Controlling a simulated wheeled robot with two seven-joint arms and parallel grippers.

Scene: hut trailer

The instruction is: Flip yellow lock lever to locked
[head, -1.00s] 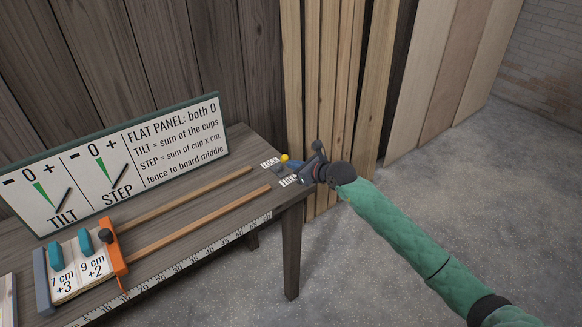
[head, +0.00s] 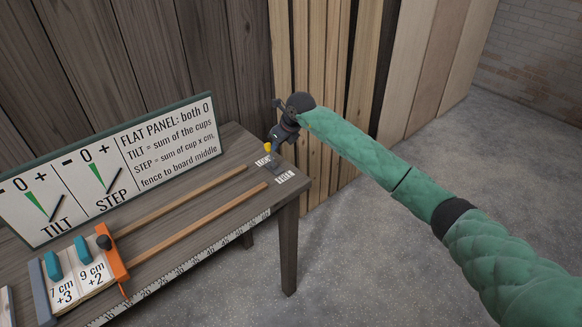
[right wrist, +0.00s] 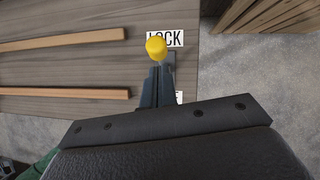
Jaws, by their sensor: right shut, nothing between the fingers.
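The lock lever's yellow knob (head: 267,148) shows at the table's right end, beside the white LOCK label (head: 263,161). A second white label (head: 285,177) lies nearer the front edge. In the right wrist view the yellow knob (right wrist: 156,47) covers the left part of the LOCK label (right wrist: 170,38). My right gripper (head: 272,141) is shut and empty, right at the knob. Its fingers (right wrist: 157,75) hide most of the lever's stem and part of the second label. I cannot tell whether they touch the lever. My left gripper is out of view.
Two wooden rails (head: 195,222) run along the table (head: 225,160). An orange fence (head: 113,262) and a board with teal cups (head: 80,275) are at the left. A sign panel (head: 110,165) stands behind. Wooden planks (head: 315,90) stand beyond the table's right end.

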